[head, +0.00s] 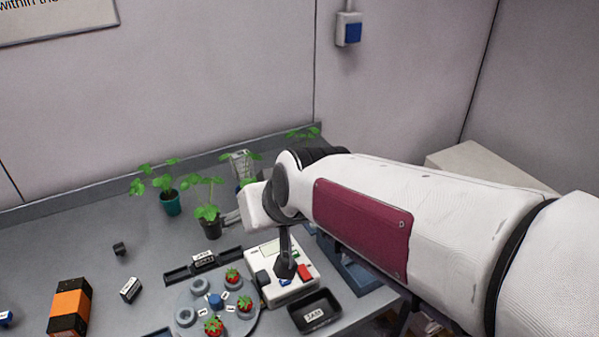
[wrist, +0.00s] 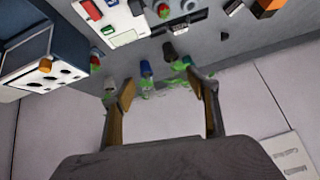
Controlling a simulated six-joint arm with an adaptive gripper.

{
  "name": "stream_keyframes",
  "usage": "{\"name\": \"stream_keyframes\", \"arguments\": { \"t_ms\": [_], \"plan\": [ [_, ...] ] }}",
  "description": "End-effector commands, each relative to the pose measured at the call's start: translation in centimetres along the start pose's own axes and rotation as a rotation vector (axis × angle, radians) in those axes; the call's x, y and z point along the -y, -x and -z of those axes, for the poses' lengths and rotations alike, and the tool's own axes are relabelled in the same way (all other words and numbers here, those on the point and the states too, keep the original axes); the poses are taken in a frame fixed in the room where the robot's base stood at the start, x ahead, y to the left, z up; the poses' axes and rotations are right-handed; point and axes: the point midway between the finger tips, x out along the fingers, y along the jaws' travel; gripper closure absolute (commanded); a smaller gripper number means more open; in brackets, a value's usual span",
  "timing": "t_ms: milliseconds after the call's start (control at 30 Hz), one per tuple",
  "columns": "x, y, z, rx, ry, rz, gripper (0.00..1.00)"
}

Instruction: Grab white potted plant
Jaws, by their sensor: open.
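My gripper (wrist: 166,90) is open in the wrist view, with nothing held between its fingers. A pale, greyish-white potted plant (wrist: 111,84) is by the left fingertip. I cannot tell whether they touch. A blue pot (wrist: 146,69), a dark pot (wrist: 170,52) and a teal pot (wrist: 187,60) are in view between or beyond the fingers. In the head view, the teal pot (head: 171,204) and dark pot (head: 210,228) stand on the bench. A white latticed object (head: 240,165) is behind leaves. Leaves (head: 303,133) show above my arm, their pot hidden. My gripper's fingertips are not clear there.
A white device (head: 262,252) with buttons, a round grey rack (head: 190,298) with strawberries and a black tray (head: 314,311) are at the front. An orange-black block (head: 70,306) lies left. The back wall is close behind the plants.

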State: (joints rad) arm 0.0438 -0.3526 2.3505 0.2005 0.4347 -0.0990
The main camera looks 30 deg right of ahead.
Motion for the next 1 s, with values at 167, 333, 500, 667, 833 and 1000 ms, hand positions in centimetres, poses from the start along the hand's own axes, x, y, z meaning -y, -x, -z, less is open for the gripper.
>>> {"name": "stream_keyframes", "arguments": {
  "t_ms": [167,333,500,667,833,1000],
  "plan": [
    [-0.7,-3.1,3.1,-0.052,-0.037,-0.009,0.41],
    [-1.7,-5.9,5.8,-0.107,-0.071,-0.027,0.41],
    [-3.1,-8.8,8.2,-0.160,-0.104,-0.054,0.41],
    [-4.8,-11.6,10.1,-0.209,-0.136,-0.089,0.41],
    [-7.0,-14.5,11.7,-0.260,-0.168,-0.136,0.41],
    [-9.4,-17.4,12.8,-0.307,-0.196,-0.192,0.41]
  ]
}}
